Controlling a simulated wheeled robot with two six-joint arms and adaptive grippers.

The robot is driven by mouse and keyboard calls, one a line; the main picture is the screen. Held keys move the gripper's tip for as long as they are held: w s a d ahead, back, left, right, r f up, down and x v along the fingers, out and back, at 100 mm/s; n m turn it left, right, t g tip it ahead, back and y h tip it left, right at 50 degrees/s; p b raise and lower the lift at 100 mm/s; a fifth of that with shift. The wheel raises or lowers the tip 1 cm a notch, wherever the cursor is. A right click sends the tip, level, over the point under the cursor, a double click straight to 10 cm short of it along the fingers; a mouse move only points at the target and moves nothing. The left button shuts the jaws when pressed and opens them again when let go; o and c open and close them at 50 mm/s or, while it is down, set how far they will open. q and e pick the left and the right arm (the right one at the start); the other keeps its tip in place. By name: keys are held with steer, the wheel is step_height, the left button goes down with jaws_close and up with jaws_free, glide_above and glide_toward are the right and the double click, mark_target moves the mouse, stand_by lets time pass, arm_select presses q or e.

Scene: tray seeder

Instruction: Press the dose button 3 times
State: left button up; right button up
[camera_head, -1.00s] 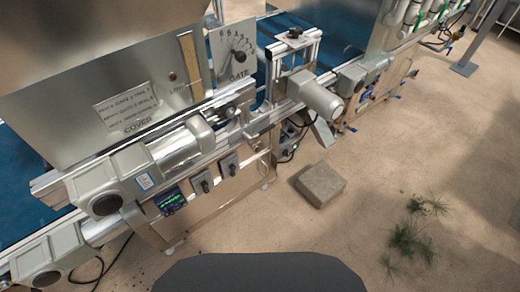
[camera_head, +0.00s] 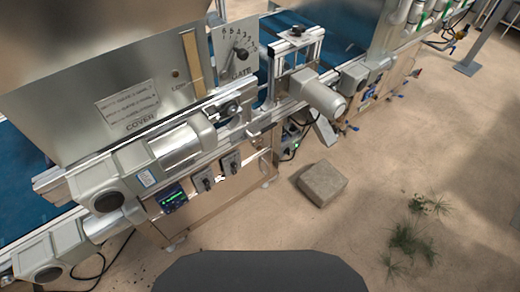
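I cannot make out a dose button for certain in the head view. The seeder's front panel carries a small display with green digits (camera_head: 172,198) and two dark knob switches, a left one (camera_head: 204,182) and a right one (camera_head: 231,163). A round brownish spot (camera_head: 176,73) sits on the metal cover (camera_head: 70,95) beside a label partly reading "LOW"; I cannot tell if it is a button. The gate dial (camera_head: 238,52) with its black pointer is above, to the right. Neither of my grippers is in view.
A grey motor (camera_head: 316,92) juts out from the machine's frame. A stone-like block (camera_head: 322,184) lies on the floor in front of it. Green weeds (camera_head: 410,238) grow at the lower right. A black cable (camera_head: 95,272) hangs at the lower left. The floor at right is mostly open.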

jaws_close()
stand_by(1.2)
